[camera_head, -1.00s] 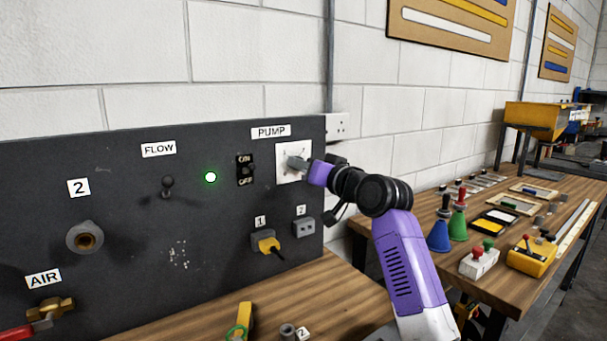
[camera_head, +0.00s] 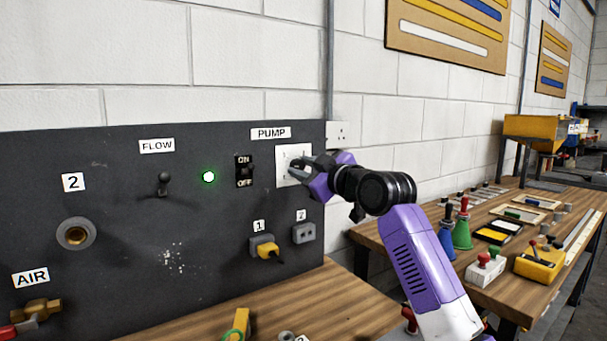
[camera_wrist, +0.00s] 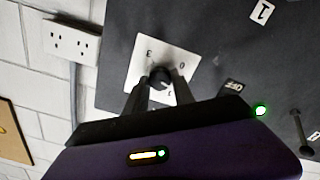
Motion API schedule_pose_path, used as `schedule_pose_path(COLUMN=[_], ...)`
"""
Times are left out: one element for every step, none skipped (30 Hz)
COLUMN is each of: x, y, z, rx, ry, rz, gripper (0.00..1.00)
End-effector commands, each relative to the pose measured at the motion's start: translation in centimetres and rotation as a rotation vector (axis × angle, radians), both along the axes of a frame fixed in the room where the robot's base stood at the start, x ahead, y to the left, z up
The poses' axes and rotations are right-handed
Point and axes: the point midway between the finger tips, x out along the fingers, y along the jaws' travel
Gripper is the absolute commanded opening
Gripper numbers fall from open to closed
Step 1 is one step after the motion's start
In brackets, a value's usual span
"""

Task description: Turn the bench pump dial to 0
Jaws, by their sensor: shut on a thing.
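The pump dial is a dark round knob (camera_wrist: 160,78) on a white plate (camera_head: 284,166) under the PUMP label (camera_head: 271,133) on the dark panel. In the wrist view, the plate (camera_wrist: 138,62) shows a 0, a 3 and another mark partly covered. My gripper (camera_head: 299,169) reaches the plate from the right. In the wrist view, my gripper's two fingers (camera_wrist: 160,88) stand on either side of the knob, shut on it. The knob's pointer direction is hard to tell.
An ON/OFF switch (camera_head: 244,171) and a lit green lamp (camera_head: 208,177) are left of the dial. Sockets (camera_head: 303,232) with a yellow plug (camera_head: 266,248) sit below. A wall outlet (camera_head: 341,135) is to the right. A side bench (camera_head: 375,236) holds several tools.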

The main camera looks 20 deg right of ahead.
Motion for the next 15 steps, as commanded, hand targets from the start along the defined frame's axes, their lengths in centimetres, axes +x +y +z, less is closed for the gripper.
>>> schedule_pose_path(x=[0.05,0.05,0.06,0.06,0.06,0.06,0.05,0.05,0.05,0.05,0.05,0.06,0.06,0.06,0.07], y=[-0.06,-0.03,-0.04,-0.04,-0.04,-0.08,-0.10,-0.06,-0.04,-0.06,-0.09,-0.09,-0.11,-0.11,-0.07], z=[-0.57,-0.57,-0.57,-0.58,-0.61,-0.59,-0.57,-0.56,-0.56,-0.54,-0.55,-0.57,-0.56,-0.55,-0.53], rx=[-0.043,-0.070,-0.105,-0.133,-0.161,-0.197,-0.223,-0.250,-0.287,-0.315,-0.341,-0.377,-0.404,-0.432,-0.469], ry=[-0.006,-0.015,-0.027,-0.035,-0.043,-0.055,-0.064,-0.072,-0.084,-0.093,-0.102,-0.114,-0.122,-0.131,-0.143], rz=[0.000,0.000,0.000,0.001,0.000,0.000,0.000,0.000,0.001,0.000,0.000,0.000,0.000,0.000,0.000], gripper=[0.00,0.00,0.00,0.00,0.00,0.00,0.00,0.00,0.00,0.00,0.00,0.00,0.00,0.00,0.00])
